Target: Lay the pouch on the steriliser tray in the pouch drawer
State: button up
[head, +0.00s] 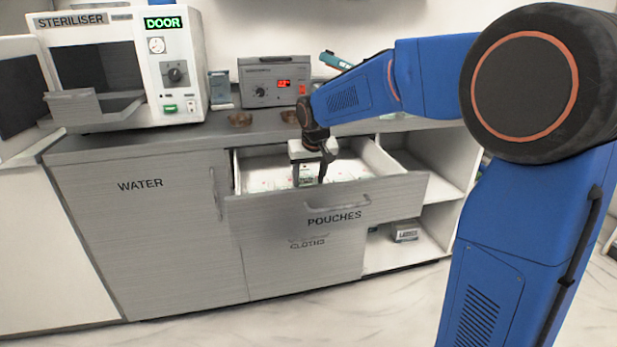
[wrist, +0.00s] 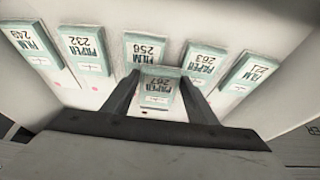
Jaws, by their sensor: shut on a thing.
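My gripper (head: 309,181) reaches down into the open pouch drawer (head: 337,206), which is labelled POUCHES. In the wrist view its fingers (wrist: 160,90) are shut on a white and green pouch (wrist: 157,88), marked PAPER and apparently 267, upside down in the picture. I cannot tell whether this pouch is clear of the drawer floor. Other pouches lie in a row in the drawer, among them FILM 256 (wrist: 145,50), PAPER 232 (wrist: 85,44) and PAPER 263 (wrist: 205,62). The steriliser tray (head: 75,104) sticks out of the open steriliser (head: 120,65) at the left; its inside is hardly visible.
The steriliser's door (head: 20,90) stands open at the left. A grey device with a red display (head: 274,82) and small brown dishes (head: 240,119) stand on the counter (head: 130,142) behind the drawer. Open shelves (head: 425,165) are to the right of the drawer.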

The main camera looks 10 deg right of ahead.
jog(key=shift+f, duration=0.2)
jog(key=o, duration=1)
jog(key=shift+r, duration=0.25)
jog(key=v, duration=1.2)
jog(key=shift+r, duration=0.4)
